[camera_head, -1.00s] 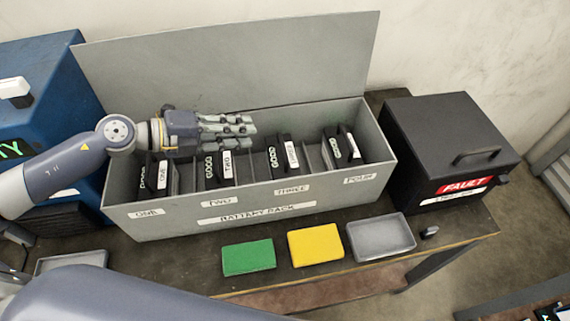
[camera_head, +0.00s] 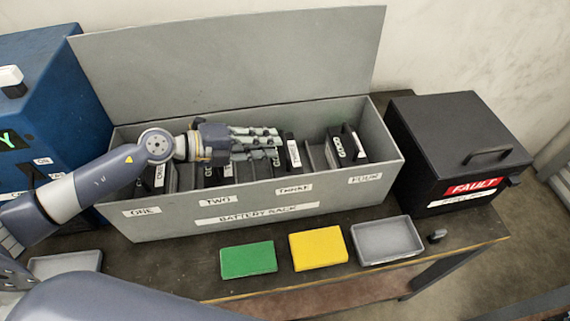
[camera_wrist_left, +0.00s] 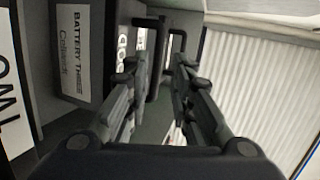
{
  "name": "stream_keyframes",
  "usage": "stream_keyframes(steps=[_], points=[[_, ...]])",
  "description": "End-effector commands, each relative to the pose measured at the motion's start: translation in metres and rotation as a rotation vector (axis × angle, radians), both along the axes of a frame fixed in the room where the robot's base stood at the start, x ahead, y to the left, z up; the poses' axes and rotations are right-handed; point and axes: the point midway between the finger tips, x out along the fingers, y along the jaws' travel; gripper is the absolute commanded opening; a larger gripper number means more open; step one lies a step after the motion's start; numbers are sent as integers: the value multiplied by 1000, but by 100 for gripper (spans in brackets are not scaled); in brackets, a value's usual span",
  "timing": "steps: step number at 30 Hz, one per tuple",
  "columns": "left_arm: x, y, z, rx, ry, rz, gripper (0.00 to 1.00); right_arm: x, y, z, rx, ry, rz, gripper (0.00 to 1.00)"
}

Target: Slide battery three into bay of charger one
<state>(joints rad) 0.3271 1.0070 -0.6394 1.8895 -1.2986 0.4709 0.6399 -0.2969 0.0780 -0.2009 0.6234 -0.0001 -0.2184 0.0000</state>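The grey battery rack (camera_head: 150,225) holds black batteries upright in its slots. Battery three (camera_head: 293,152) stands in the third slot, partly covered by my left gripper (camera_head: 279,142). In the left wrist view a label reading battery three (camera_wrist_left: 72,50) shows at the upper left. My left gripper (camera_wrist_left: 155,80) is open there, with a black handle just ahead of its fingertips; I cannot tell whether they touch. A blue charger (camera_head: 62,80) stands at the left edge, its bay not clearly visible. My right gripper is out of view.
The rack's raised lid (camera_head: 230,60) stands behind the gripper. Battery four (camera_head: 345,145) stands to the right. A black fault box (camera_head: 450,140) is beside the rack. Green (camera_head: 248,259) and yellow (camera_head: 318,247) pads and a grey tray (camera_head: 386,241) lie in front.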

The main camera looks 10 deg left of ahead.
Motion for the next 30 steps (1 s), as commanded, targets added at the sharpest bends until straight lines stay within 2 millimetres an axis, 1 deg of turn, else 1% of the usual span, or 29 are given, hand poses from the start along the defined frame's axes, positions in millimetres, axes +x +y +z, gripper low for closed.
stream_keyframes(steps=[5,9,12,16,23,26,27,30], points=[[6,-10,-3,-2,1,0,22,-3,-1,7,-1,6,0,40],[15,-26,-11,-3,0,-2,22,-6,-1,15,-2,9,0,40],[21,-35,-16,-3,0,-2,22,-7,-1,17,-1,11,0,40],[26,-41,-21,-1,0,-1,22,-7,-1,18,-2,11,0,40],[26,-42,-22,1,0,-1,22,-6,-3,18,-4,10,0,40],[26,-42,-22,1,0,-1,2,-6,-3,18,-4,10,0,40],[26,-42,-22,1,1,-1,0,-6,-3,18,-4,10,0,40],[26,-42,-22,0,2,-1,0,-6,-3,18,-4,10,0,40]])
